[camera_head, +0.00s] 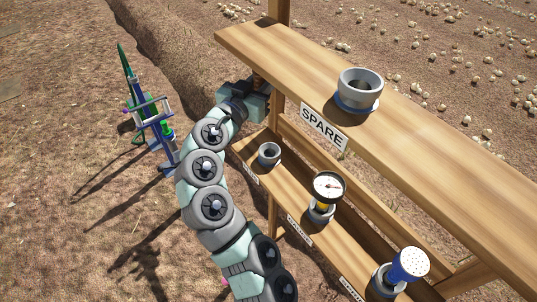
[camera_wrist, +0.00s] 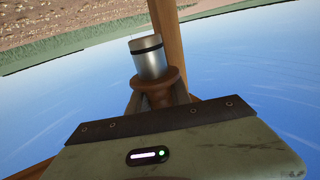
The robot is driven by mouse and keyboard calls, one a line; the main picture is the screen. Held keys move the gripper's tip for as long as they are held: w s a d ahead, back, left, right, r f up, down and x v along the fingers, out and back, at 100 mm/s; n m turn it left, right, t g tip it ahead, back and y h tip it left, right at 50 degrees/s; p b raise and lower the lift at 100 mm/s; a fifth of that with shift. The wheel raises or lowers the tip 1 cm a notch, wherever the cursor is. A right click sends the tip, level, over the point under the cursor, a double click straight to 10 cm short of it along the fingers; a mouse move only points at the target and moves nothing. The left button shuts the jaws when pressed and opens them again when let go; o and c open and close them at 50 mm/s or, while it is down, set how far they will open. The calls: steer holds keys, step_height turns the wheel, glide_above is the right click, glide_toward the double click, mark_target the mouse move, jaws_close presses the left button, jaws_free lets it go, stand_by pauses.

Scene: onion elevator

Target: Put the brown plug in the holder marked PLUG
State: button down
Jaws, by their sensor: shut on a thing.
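The brown plug (camera_wrist: 160,84) shows in the wrist view, with a brown flanged body and a silver cylinder with a black ring at its far end. My gripper (camera_wrist: 160,101) is shut on its brown part. In the head view my gripper (camera_head: 263,88) is beside the wooden post, above the left end of the lower shelf; the plug cannot be made out clearly there. A small grey holder (camera_head: 269,154) with a dark, empty opening stands on that shelf, below my gripper. The label (camera_head: 251,174) in front of it is partly hidden by my arm and unreadable.
A larger empty grey cup with a blue base (camera_head: 360,92) stands on the upper shelf (camera_head: 440,135) above the SPARE label (camera_head: 323,128). A gauge (camera_head: 327,190) and a blue perforated head (camera_head: 408,265) sit in lower-shelf holders. The wooden post (camera_head: 277,110) is close to my gripper.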

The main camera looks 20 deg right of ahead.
mark_target(275, 144)
steer(key=shift+m+g+h, duration=0.3)
steer(key=shift+g, duration=0.1)
steer(key=f, duration=0.6)
steer(key=d+f, duration=0.1)
steer(key=f, duration=0.6)
steer(key=d+f, duration=0.1)
steer(key=f, duration=0.5)
steer(key=shift+s+d+f+b, duration=0.2)
steer(key=shift+s+f+b, duration=0.2)
steer(key=shift+f+b, duration=0.4)
steer(key=shift+b, duration=0.25)
steer(key=c, duration=1.2)
jaws_free()
steer(key=shift+r, duration=0.1)
